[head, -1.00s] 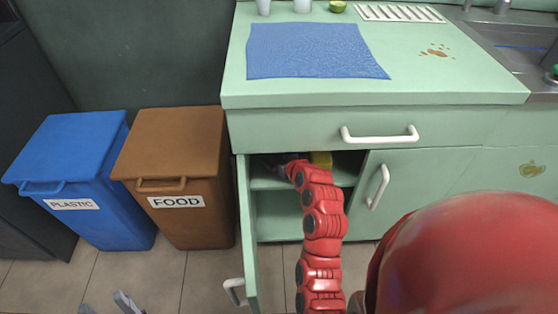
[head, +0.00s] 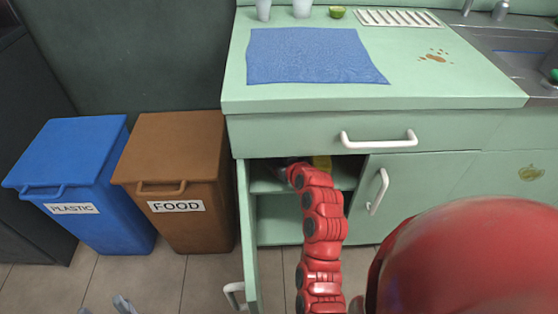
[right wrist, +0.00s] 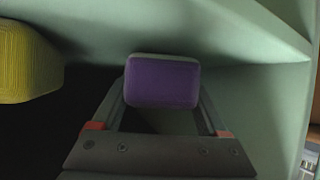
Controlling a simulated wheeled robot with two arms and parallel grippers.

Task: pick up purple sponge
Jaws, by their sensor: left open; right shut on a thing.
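The purple sponge (right wrist: 162,80) shows in the right wrist view, between the two fingers of my right gripper (right wrist: 162,98). The gripper is shut on it. In the head view my right arm reaches into the open cupboard below the counter, and the sponge cannot be made out there. My left gripper (head: 103,307) is open and empty at the bottom left edge of the head view, partly cut off.
The open cupboard door (head: 249,240) stands left of my right arm. Blue (head: 70,180) and brown (head: 180,180) bins stand further left.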

